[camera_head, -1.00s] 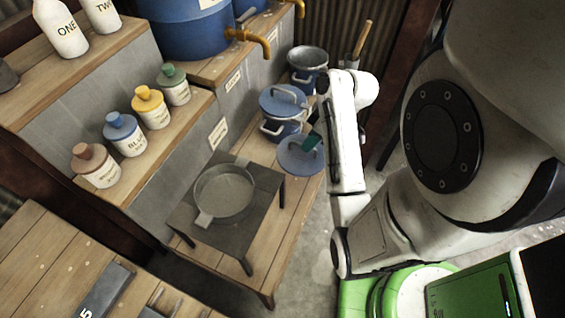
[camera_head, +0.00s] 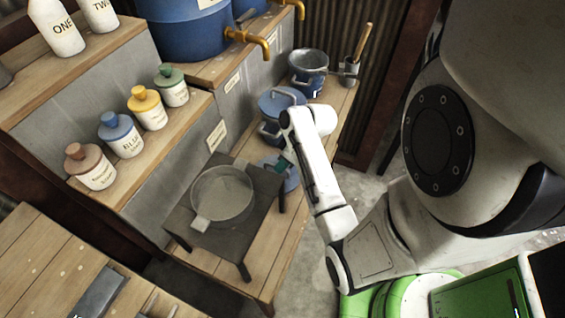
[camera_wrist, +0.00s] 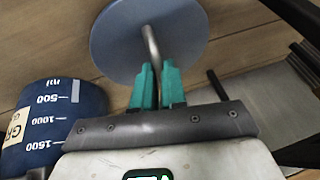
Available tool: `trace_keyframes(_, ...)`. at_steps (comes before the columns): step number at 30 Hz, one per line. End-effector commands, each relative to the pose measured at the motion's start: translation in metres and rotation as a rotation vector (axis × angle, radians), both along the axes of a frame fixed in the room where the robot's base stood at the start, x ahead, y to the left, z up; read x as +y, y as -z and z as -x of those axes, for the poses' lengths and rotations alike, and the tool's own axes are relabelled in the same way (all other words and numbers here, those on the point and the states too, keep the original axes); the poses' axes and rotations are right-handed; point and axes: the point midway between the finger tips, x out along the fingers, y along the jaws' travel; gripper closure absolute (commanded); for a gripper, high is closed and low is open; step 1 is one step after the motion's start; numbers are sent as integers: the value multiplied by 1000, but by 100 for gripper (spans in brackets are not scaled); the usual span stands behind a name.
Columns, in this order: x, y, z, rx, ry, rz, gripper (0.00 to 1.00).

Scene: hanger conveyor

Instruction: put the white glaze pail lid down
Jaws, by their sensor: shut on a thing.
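My gripper (camera_head: 284,163) has teal fingers, shut on the bent metal handle of a round blue-grey lid (camera_head: 292,182). In the wrist view the gripper (camera_wrist: 155,85) pinches the handle, and the lid (camera_wrist: 120,35) lies beyond the fingertips, its flat face over wooden planks. I take this as the glaze pail lid, though it looks blue-grey rather than white. My arm covers part of it in the head view. I cannot tell whether it touches the bench. A blue pail (camera_wrist: 55,125) with volume marks and a partly hidden label stands left of the gripper in the wrist view.
A low dark stand (camera_head: 185,213) with a round sieve (camera_head: 222,192) is left of the lid on the wooden bench (camera_head: 262,275). Behind are a lidded blue pail (camera_head: 268,132), an open blue pail (camera_head: 309,62) and a tool holder (camera_head: 349,70). Bare planks show at the front.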

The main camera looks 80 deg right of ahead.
Motion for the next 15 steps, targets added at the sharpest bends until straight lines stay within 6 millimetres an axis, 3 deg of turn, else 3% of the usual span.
trace_keyframes(10,0,3,0,-1,-1,1,100)
trace_keyframes(11,0,3,0,-1,-1,1,86)
trace_keyframes(15,0,3,0,-1,-1,1,73)
